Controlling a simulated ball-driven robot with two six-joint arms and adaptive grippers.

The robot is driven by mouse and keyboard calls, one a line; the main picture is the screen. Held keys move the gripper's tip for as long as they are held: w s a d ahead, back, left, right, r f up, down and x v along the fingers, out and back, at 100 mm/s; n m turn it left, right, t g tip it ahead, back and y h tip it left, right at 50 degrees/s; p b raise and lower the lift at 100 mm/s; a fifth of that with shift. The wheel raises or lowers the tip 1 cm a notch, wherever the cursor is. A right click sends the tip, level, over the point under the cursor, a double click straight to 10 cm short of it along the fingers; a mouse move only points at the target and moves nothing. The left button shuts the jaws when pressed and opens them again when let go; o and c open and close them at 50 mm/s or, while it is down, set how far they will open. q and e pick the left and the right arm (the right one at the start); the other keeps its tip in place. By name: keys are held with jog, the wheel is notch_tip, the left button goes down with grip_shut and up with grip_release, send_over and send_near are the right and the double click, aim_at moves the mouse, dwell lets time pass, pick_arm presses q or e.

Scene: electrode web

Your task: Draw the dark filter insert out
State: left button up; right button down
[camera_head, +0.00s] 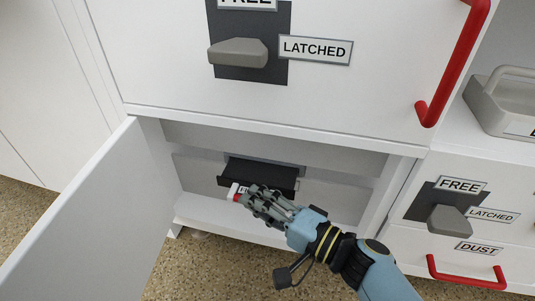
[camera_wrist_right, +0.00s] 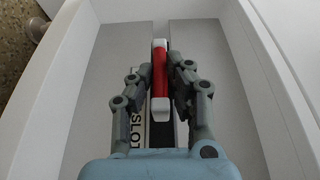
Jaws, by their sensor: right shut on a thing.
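The dark filter insert (camera_head: 262,174) sits in a slot in the back of the low open compartment, its dark front part standing out of the slot. Its red handle with white ends (camera_wrist_right: 160,72) shows in the right wrist view. My right gripper (camera_head: 253,197) reaches into the compartment and is shut on the red handle. In the right wrist view the fingers (camera_wrist_right: 158,88) lie on both sides of the handle. Part of the insert is hidden behind the gripper. A label reading SLOT, partly covered, lies beside the handle. My left gripper is not in view.
A white door (camera_head: 85,215) stands open at the left of the compartment. Above is a panel with a grey latch (camera_head: 238,53) and a red bar handle (camera_head: 455,65). At right are another latch (camera_head: 449,222), a DUST drawer with a red handle (camera_head: 466,281) and a grey carrier (camera_head: 505,105).

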jog(key=s+a, duration=0.2)
jog(key=s, duration=0.5)
jog(key=shift+a, duration=0.15)
dwell(0.6)
jog(key=shift+w, duration=0.1)
jog(key=w, duration=0.2)
jog(key=w+d, duration=0.1)
jog(key=w, duration=0.2)
jog(key=shift+w+d+r, duration=0.15)
jog(key=shift+w+r, duration=0.15)
jog(key=shift+r, duration=0.05)
jog(key=shift+w+d+f, duration=0.15)
jog(key=shift+w+d, duration=0.15)
jog(key=shift+d, duration=0.05)
jog(key=shift+s+f, duration=0.1)
